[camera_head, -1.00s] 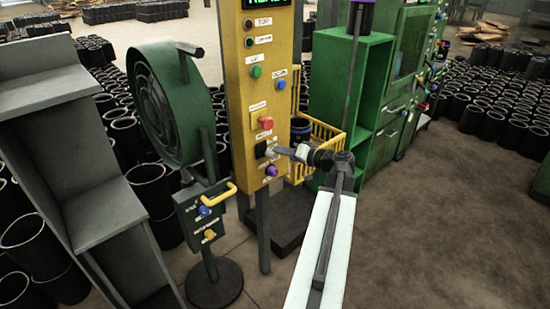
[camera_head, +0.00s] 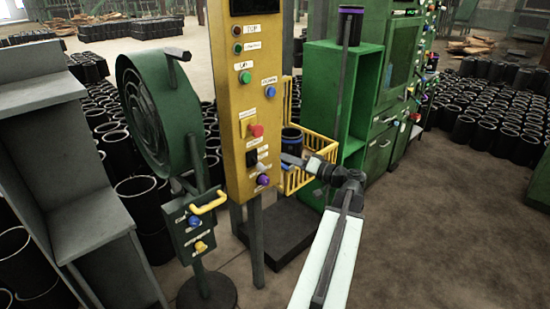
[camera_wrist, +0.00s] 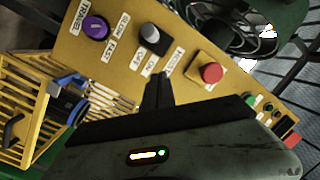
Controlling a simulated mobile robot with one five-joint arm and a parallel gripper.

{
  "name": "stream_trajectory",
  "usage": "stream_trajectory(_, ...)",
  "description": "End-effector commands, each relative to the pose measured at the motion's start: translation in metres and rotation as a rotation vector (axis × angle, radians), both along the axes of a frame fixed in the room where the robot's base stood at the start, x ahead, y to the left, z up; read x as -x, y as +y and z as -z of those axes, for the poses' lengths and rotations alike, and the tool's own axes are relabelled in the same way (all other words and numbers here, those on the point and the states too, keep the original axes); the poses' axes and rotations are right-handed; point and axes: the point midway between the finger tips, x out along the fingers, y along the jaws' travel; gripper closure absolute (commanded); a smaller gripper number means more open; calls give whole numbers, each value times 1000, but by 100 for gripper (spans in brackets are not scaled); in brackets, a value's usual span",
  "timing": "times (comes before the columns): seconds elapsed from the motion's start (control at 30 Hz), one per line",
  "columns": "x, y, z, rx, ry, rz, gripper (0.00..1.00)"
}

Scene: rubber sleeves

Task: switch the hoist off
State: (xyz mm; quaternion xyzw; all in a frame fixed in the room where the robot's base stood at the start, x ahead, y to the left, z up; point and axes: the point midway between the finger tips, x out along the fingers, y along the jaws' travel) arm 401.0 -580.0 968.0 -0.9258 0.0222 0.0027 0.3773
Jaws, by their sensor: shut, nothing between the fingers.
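The yellow control panel (camera_head: 231,110) stands upright near the middle of the head view. It carries a black switch (camera_head: 252,157) low down, below a red button (camera_head: 256,131) and above a purple knob (camera_head: 263,180). In the wrist view the switch (camera_wrist: 153,37) is a dark knob with a pale grey face, beside small ON and OFF labels. The wrist view also shows the purple knob (camera_wrist: 95,27) and red button (camera_wrist: 211,73). My gripper (camera_head: 285,159) is shut and empty, just right of the panel. In the wrist view its fingertips (camera_wrist: 158,78) point at the switch, apart from it.
A yellow wire basket (camera_head: 306,165) holding a dark sleeve is close behind my gripper. A green fan (camera_head: 160,112) and small control box (camera_head: 194,225) stand left. A green cabinet (camera_head: 322,95) stands right.

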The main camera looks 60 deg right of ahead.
Motion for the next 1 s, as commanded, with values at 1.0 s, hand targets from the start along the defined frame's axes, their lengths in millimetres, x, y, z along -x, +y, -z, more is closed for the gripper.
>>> stream_trajectory(1.0, 57, 6, 12, 0, 0, -7, 100)
